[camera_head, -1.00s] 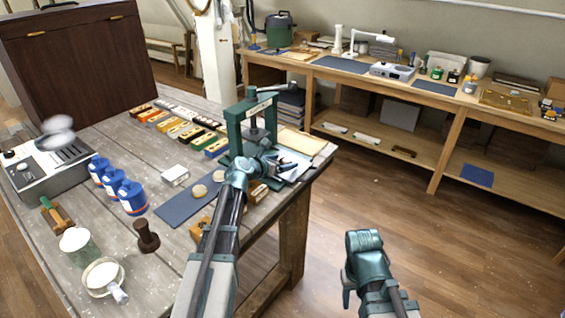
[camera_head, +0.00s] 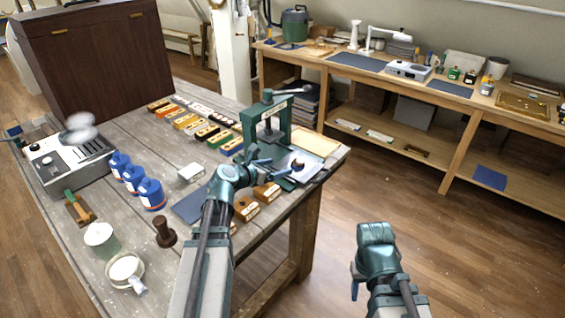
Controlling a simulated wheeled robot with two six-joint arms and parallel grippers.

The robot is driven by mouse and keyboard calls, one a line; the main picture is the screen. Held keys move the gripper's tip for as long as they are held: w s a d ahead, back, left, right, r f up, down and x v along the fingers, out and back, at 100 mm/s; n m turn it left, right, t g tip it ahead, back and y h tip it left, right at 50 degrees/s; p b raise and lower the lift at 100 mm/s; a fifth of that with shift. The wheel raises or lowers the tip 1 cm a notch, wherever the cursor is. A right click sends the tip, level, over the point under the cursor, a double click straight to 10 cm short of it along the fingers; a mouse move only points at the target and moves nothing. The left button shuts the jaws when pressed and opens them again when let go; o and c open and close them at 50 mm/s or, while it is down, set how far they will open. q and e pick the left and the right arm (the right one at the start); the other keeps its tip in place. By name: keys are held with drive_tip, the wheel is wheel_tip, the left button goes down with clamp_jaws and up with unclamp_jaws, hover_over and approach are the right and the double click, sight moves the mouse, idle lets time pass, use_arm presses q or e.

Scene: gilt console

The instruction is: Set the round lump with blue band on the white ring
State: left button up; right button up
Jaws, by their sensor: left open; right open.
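My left gripper (camera_head: 266,171) is open over the near right part of the workbench, just in front of the green press (camera_head: 265,120). Its jaws look empty, beside a pale plate (camera_head: 301,172) with a small dark patch on it. The blue-grey mat (camera_head: 190,205) lies left of my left arm, which hides much of it. The round lumps seen on this mat earlier are now hidden behind my arm. I cannot make out a lump with a blue band or a white ring. My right gripper (camera_head: 356,280) is open and empty above the floor, off the bench.
Blue bottles (camera_head: 132,178), a white block (camera_head: 191,172), a dark wooden stamp (camera_head: 164,232) and pale pots (camera_head: 102,238) stand left of my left arm. Wooden blocks (camera_head: 246,208) sit by the bench edge. Rows of coloured boxes (camera_head: 187,120) lie behind.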

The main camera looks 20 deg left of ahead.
use_arm(q)
drive_tip(key=shift+s+a+r, duration=0.1)
drive_tip(key=shift+s, duration=0.15)
drive_tip(key=s+d+f+m+g+h, duration=0.1)
drive_tip(key=s+d+f+m+g, duration=0.3)
drive_tip(key=d+m, duration=0.45)
drive_tip(key=s+d+f+m+g, duration=0.3)
drive_tip(key=s+d+f+m, duration=0.15)
drive_tip(key=d+m, duration=0.35)
drive_tip(key=s+d+f+m+g+y, duration=0.2)
drive_tip(key=s+m+g+y, duration=0.1)
drive_tip(key=s+m, duration=0.5)
drive_tip(key=s+d+f+m+g+y, duration=0.3)
drive_tip(key=s+m, duration=0.5)
drive_tip(key=m, duration=0.3)
drive_tip(key=shift+y, duration=0.5)
drive_tip(key=shift+d, duration=0.1)
